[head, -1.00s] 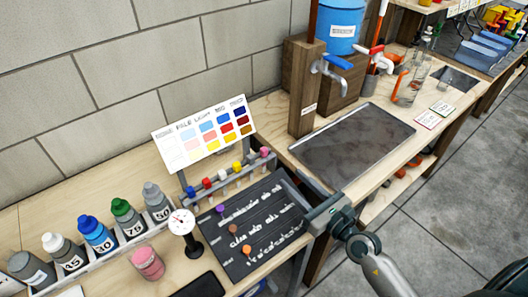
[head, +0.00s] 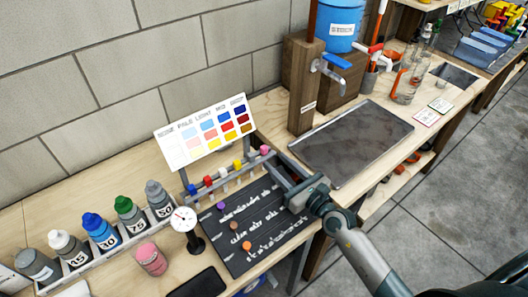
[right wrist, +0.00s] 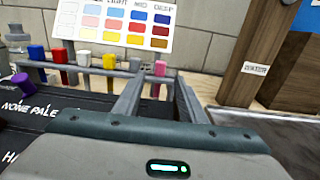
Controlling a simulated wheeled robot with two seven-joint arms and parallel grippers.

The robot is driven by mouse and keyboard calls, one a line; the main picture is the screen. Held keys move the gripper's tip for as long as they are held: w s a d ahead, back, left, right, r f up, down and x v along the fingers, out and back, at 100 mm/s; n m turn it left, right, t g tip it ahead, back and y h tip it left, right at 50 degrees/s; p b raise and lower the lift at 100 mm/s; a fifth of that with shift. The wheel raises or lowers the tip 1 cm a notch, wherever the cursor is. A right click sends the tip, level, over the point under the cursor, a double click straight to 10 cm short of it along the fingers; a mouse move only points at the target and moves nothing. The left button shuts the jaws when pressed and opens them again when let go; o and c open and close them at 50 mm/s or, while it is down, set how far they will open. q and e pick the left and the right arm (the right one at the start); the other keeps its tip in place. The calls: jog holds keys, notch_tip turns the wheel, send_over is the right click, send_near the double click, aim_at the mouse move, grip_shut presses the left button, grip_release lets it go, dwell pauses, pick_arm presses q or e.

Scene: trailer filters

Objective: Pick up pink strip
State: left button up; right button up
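The pink strip (head: 265,150) stands at the right end of a small grey rack (head: 222,180), its pink top showing. In the right wrist view the pink strip (right wrist: 160,69) appears between my two finger tips. My right gripper (head: 275,161) is open, its fingers reaching toward the rack's right end. In the right wrist view the open fingers (right wrist: 160,84) frame the strip; I cannot tell whether they touch it. The strip's lower part is partly hidden. My left gripper is not in view.
Yellow (head: 237,165), white, red and blue strips stand left of the pink one. A colour chart (head: 205,132) is behind the rack. A black board (head: 245,225) with coloured pegs lies in front. A dial gauge (head: 184,219) stands to the left, a grey tray (head: 350,145) to the right.

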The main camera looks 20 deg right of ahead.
aim_at(266, 152)
jog(key=x, duration=0.1)
jog(key=p+x, duration=0.1)
jog(key=x, duration=0.1)
jog(key=shift+w+r, duration=0.15)
jog(key=shift+r, duration=0.1)
jog(key=shift+w+a+f, duration=0.1)
jog(key=shift+w+a, duration=0.2)
jog(key=shift+w, duration=0.35)
grip_shut()
